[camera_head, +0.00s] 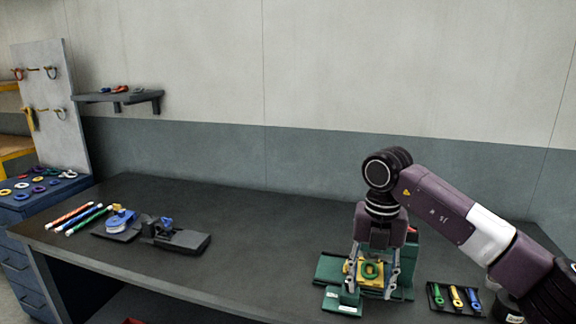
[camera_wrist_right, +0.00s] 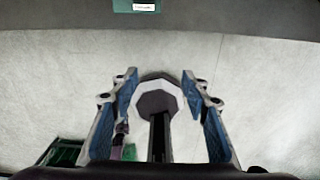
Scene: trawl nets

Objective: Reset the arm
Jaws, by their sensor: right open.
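My right gripper (camera_head: 372,288) points down in the head view, with its two fingers spread. They appear on either side of a yellow block with a green ring (camera_head: 371,271) on a green fixture (camera_head: 332,268). I cannot tell whether the fingers touch the block. In the right wrist view the gripper (camera_wrist_right: 160,82) is open, with blue inner pads and nothing held between them. My left gripper is in neither view.
A dark tray (camera_head: 437,303) with green, yellow and blue tools lies right of the fixture on the dark table (camera_head: 262,232). Coloured sticks (camera_head: 84,217), a blue spool (camera_head: 120,220) and a black device (camera_head: 178,238) lie at the left. The table's middle is clear.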

